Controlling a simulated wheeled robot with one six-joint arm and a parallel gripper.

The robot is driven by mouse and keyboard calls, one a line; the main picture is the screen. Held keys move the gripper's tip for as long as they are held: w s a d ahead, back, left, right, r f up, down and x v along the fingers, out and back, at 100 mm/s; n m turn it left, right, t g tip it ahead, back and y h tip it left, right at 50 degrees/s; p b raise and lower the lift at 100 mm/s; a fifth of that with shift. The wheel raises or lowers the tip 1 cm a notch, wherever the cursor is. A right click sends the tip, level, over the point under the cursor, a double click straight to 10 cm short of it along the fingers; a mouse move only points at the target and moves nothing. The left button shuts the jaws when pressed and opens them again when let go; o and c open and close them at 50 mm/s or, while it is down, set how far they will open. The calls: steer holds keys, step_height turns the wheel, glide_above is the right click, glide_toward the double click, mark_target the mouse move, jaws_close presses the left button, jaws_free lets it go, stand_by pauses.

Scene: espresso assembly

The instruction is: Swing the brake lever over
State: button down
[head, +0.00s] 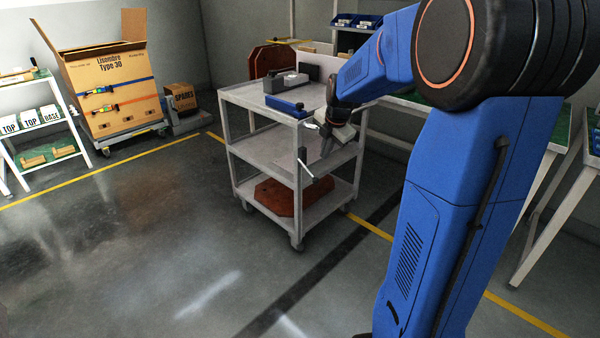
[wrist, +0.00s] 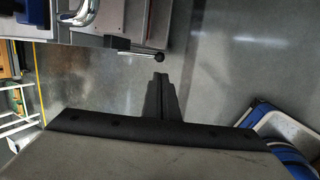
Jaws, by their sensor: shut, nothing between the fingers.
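The brake lever (head: 306,168) is on the near corner post of the grey cart (head: 262,142). In the wrist view the lever (wrist: 135,51) sticks out to the right from the cart's edge and ends in a black ball knob (wrist: 160,57). My gripper (head: 326,152) points down beside the cart's near corner, a little right of the lever. In the wrist view my gripper's fingers (wrist: 160,76) are together and empty. Their tips appear just below the knob; I cannot tell whether they touch it.
A big cardboard box (head: 110,85) stands at the back left. The floor in front of the cart is clear.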

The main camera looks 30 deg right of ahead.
mark_target(316, 180)
steer(key=x, duration=1.4)
steer(key=shift+r, duration=0.1)
steer(key=shift+w+a+f, duration=0.1)
steer(key=shift+w+f, duration=0.05)
steer(key=shift+f, duration=0.75)
